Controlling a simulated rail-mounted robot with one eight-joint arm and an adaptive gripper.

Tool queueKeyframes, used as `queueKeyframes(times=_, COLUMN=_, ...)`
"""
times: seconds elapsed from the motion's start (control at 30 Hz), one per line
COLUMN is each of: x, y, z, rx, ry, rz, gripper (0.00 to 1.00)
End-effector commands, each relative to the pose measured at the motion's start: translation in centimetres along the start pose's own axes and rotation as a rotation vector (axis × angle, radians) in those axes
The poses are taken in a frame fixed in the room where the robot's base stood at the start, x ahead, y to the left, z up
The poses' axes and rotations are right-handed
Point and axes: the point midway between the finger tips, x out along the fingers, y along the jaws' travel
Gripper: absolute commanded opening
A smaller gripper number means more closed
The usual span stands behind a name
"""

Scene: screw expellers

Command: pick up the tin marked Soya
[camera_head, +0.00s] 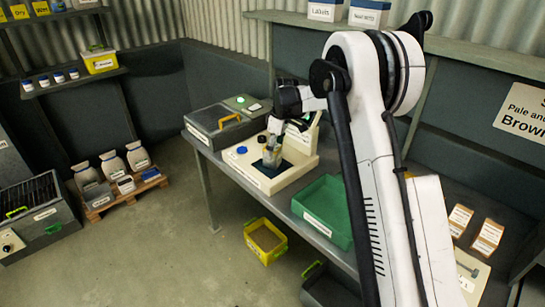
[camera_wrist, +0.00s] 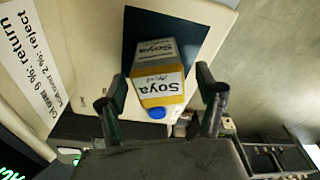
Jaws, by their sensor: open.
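The tin marked Soya (camera_wrist: 157,80) has a yellow body, a pale label and a blue cap. In the wrist view it sits on a dark blue pad (camera_wrist: 196,30), between the two fingers of my gripper (camera_wrist: 161,92). The fingers are apart, with a gap visible on each side of the tin. In the head view my gripper (camera_head: 278,140) is low over the cream board on the bench, at the small tin (camera_head: 271,157), which the gripper partly covers.
The cream board (camera_head: 243,171) also carries a blue-capped item (camera_head: 242,149). A yellow crate (camera_head: 265,240) is on the floor.

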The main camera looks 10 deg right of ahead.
Motion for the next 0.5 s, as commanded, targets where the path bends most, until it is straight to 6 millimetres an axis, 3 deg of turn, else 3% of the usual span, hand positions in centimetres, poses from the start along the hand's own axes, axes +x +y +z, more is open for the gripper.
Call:
queueKeyframes(times=0.17, x=0.9, y=0.0, z=-0.2, rx=0.000, ry=0.000, rz=0.000, gripper=0.68)
queueKeyframes(times=0.5, x=5.0, y=0.2, z=-0.7, rx=0.000, ry=0.000, rz=0.000, gripper=0.68)
